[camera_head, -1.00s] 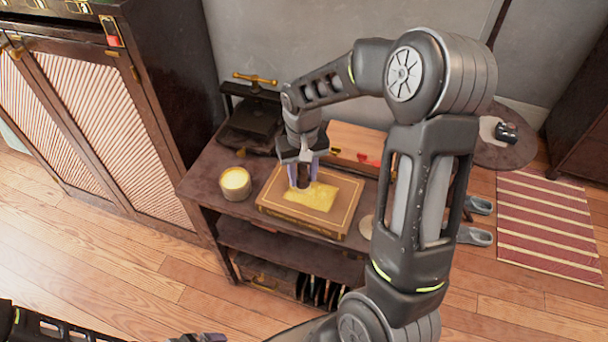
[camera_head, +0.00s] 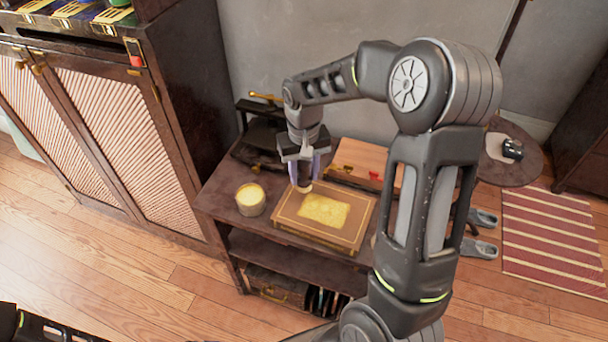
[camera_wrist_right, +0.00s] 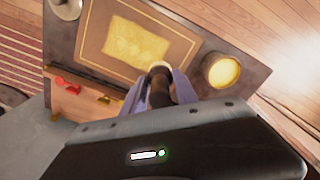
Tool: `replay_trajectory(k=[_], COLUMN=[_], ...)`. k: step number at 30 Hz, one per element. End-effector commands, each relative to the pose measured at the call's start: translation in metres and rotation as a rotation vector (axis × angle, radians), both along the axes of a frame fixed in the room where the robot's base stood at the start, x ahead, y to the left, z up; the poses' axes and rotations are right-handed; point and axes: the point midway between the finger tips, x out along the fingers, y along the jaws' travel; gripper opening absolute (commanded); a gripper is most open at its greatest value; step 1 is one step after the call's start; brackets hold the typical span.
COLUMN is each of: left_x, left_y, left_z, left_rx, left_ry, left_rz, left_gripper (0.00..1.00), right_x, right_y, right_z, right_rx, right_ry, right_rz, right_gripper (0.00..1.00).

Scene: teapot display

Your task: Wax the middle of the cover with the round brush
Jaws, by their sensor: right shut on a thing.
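The brown cover (camera_head: 350,240) lies flat on the dark table, with a thin line border. A yellow wax patch (camera_head: 325,210) covers its middle; the patch also shows in the right wrist view (camera_wrist_right: 135,45). An open tin of yellow wax (camera_head: 250,200) stands left of the cover. My left gripper is out of view.
A dark press with a brass handle (camera_head: 265,97) stands behind the tin. A wooden box with red parts (camera_head: 365,160) lies behind the cover. A tall cabinet (camera_head: 130,140) stands to the left. My right arm hides the table's right side.

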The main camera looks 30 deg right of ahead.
Motion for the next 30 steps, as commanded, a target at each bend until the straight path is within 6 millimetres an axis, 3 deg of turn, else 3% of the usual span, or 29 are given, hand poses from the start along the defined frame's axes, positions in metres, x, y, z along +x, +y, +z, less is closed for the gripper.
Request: replay_trajectory(k=[7, 30], left_x=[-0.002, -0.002], left_y=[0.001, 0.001], left_z=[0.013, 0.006], left_rx=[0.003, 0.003], left_ry=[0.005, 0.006], left_rz=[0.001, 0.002], left_gripper=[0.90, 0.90], right_x=[0.002, 0.003], right_y=[-0.001, -0.001], right_z=[0.019, 0.016], right_rx=[0.000, 0.000], right_ry=[-0.001, -0.001], right_rz=[0.000, -0.001], right_gripper=[0.00, 0.00])
